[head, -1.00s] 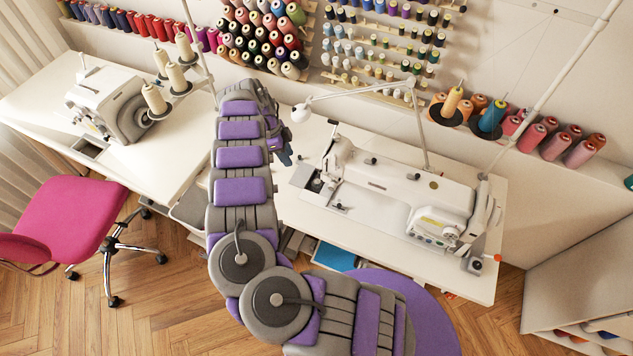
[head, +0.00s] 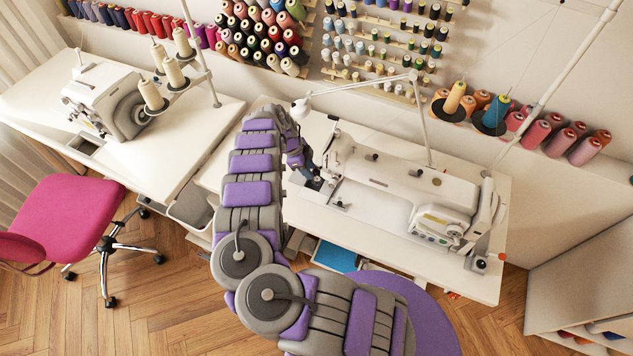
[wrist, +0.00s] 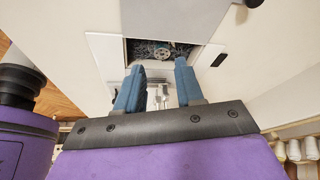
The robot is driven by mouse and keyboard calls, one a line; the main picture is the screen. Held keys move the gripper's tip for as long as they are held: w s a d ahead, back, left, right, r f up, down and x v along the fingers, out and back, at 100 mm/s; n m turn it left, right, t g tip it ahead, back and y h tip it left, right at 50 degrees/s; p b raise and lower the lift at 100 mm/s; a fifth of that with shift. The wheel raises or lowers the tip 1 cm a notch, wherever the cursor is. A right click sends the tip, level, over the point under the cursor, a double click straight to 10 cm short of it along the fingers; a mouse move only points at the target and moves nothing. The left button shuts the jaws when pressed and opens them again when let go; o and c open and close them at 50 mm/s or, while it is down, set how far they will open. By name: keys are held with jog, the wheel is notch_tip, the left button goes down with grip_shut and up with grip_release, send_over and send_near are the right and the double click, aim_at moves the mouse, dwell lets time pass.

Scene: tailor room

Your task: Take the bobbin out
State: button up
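The white sewing machine (head: 395,190) stands on the right-hand table. My gripper (head: 312,178) is at the left end of this machine, by its needle area. In the wrist view my gripper (wrist: 158,72) has its two blue fingers apart with nothing between them. In the head view the bobbin is too small or hidden to make out.
A lamp arm (head: 365,84) reaches over the machine. A second machine (head: 108,100) with thread cones stands on the left table. A pink chair (head: 68,215) is on the floor at left. Thread racks (head: 385,50) line the wall behind.

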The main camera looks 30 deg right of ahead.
aim_at(316, 179)
jog(key=b+x, duration=0.1)
jog(key=x, duration=0.4)
jog(key=shift+w+f+b, duration=0.1)
jog(key=shift+f+b, duration=0.15)
jog(key=shift+b, duration=0.15)
grip_shut()
